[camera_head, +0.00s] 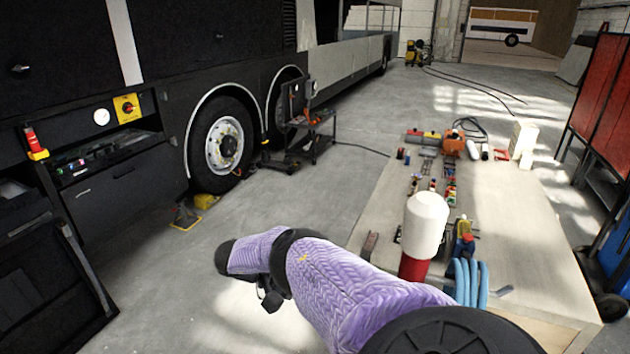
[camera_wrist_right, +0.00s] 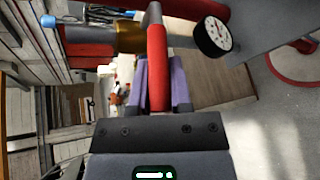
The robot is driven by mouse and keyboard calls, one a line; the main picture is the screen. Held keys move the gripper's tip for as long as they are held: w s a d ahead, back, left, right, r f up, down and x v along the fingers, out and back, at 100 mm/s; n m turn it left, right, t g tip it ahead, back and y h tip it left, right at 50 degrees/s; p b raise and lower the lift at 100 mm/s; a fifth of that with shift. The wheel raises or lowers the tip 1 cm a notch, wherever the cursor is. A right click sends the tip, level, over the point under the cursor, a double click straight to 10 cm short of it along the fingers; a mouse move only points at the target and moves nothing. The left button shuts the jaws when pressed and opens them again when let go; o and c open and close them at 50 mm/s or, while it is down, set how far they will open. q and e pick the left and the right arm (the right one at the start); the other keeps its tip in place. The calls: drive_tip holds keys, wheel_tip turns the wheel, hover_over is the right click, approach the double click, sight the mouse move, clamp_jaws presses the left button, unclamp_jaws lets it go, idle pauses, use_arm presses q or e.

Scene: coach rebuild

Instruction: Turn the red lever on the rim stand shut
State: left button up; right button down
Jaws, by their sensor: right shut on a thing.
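In the right wrist view, the red lever (camera_wrist_right: 157,66) runs up and down the picture, with a grey bend at its top end. It lies across a brass-coloured valve body (camera_wrist_right: 130,37). My right gripper (camera_wrist_right: 161,78) is shut on the lever, its purple fingers on both sides of it. A round white-faced gauge (camera_wrist_right: 212,36) sits just right of the lever. The lever and the right gripper cannot be made out in the head view, where a purple-sleeved arm of mine crosses the foreground. My left gripper is not in view.
In the head view, a workbench (camera_head: 520,235) with tools stands at right. A coach with a wheel (camera_head: 224,145) stands at left, a small cart (camera_head: 312,135) beside it. Bare floor (camera_head: 290,200) lies between. In the wrist view, a red ring (camera_wrist_right: 292,66) lies at right.

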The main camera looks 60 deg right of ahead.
drive_tip(key=shift+f, duration=0.25)
idle(0.4)
drive_tip(key=c, duration=0.5)
unclamp_jaws()
drive_tip(key=shift+g, duration=0.3)
drive_tip(key=shift+c, duration=0.2)
wheel_tip(320, 180, up, 10)
drive_tip(key=p, duration=0.7)
